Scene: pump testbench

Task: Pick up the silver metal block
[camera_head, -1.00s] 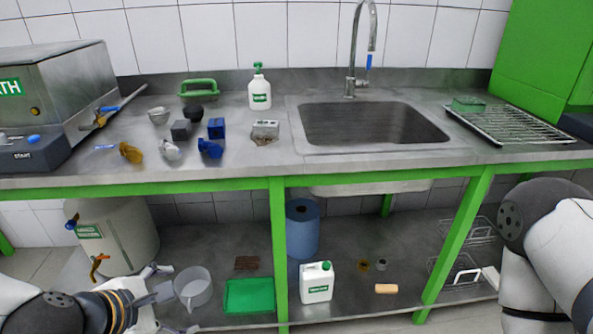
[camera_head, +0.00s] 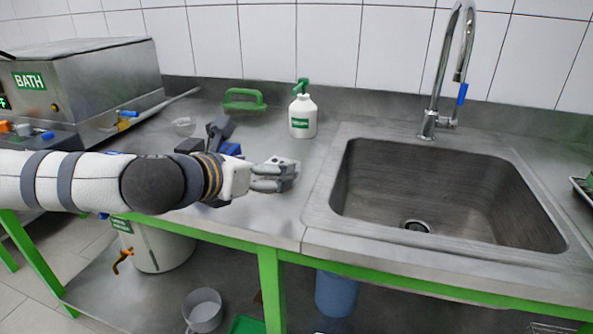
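A small silver metal block (camera_head: 286,162) appears on the counter just left of the sink, partly hidden by my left gripper (camera_head: 280,178). My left arm comes in from the left, low over the counter. The grey fingers point right and lie at the block's near side, overlapping it in the picture. I cannot tell whether they are around it or only beside it, or how far they are apart. My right gripper is out of view.
My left arm hides part of the small objects behind it, including a blue piece (camera_head: 229,149) and a dark block (camera_head: 189,146). The sink (camera_head: 440,195) is right; the bath machine (camera_head: 85,85) is left.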

